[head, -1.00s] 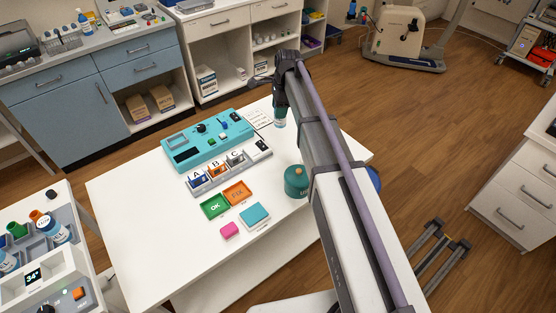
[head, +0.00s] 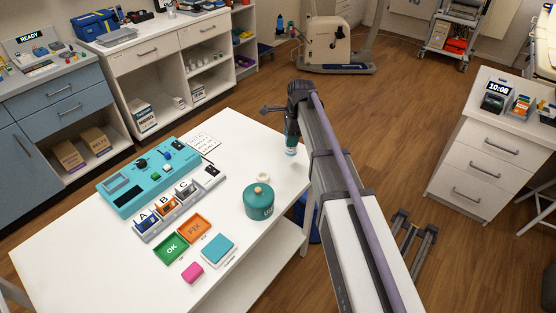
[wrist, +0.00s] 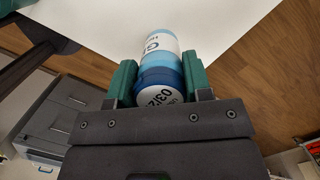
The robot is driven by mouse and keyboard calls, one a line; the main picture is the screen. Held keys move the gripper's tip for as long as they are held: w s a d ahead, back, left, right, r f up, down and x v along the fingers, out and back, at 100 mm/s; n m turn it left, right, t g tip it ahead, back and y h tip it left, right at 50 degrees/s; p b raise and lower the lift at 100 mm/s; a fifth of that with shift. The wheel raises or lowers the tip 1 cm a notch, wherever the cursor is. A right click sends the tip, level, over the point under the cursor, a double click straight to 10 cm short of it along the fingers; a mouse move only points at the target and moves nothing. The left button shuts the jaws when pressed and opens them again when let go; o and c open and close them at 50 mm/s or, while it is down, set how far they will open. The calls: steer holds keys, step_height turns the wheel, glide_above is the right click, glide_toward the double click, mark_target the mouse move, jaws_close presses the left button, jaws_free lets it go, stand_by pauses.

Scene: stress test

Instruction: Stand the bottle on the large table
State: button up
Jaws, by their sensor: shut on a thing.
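My gripper (head: 291,135) is shut on a bottle (head: 290,151), whose pale lower end shows below the jaws in the head view. In the wrist view the bottle (wrist: 158,52) is blue and white with dark lettering, held between the green fingers of my gripper (wrist: 158,78). The large table (head: 75,250) is white and fills the left and middle of the head view. The bottle appears above the table's right far edge; its height above it is hard to judge. The table top (wrist: 95,18) also shows beyond the bottle in the wrist view.
A teal canister (head: 259,204) with a white ring behind it stands near the table's right edge. A teal device (head: 150,176), a labelled A-B-C rack (head: 178,208), green tray (head: 171,248), orange tray (head: 194,228), teal block and pink block occupy the middle. Bare table lies left.

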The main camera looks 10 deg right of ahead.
step_height(320, 180, down, 6)
steer(key=b, duration=0.4)
steer(key=shift+r, duration=0.25)
steer(key=shift+r+p, duration=0.3)
steer(key=shift+r, duration=0.05)
steer(key=shift+f, duration=0.3)
steer(key=o, duration=1.1)
steer(key=shift+r, duration=0.1)
steer(key=shift+c, duration=0.2)
